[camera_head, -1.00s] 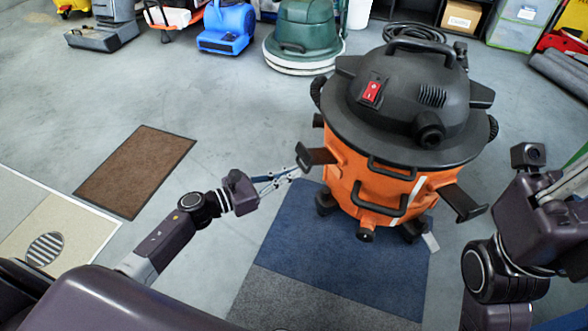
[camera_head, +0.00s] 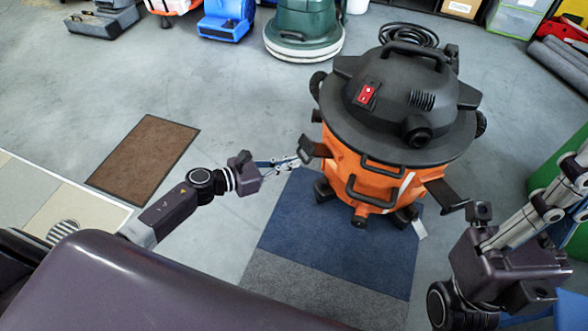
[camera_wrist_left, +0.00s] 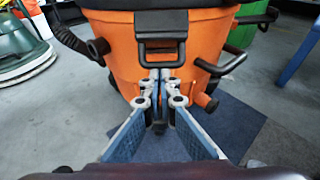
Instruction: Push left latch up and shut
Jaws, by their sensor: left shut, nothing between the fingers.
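The orange drum vacuum (camera_head: 372,178) with a black lid stands on the floor in front of me. Its left latch (camera_head: 313,149) is a black flap that sticks outward from the drum's left side. In the left wrist view the latch (camera_wrist_left: 161,24) is at the top centre. My left gripper (camera_head: 293,162) is shut and empty, its tips beside and just below the latch; I cannot tell whether they touch it. The tips (camera_wrist_left: 161,78) also show in the left wrist view. The right latch (camera_head: 446,196) also sticks outward. My right gripper (camera_head: 565,190) is at the right edge, its fingers partly cut off.
The vacuum stands at the far edge of a blue and grey mat (camera_head: 330,235). A front handle (camera_head: 371,196) juts from the drum. A brown mat (camera_head: 144,158) lies at left. Floor machines, including a green scrubber (camera_head: 305,25), stand at the back.

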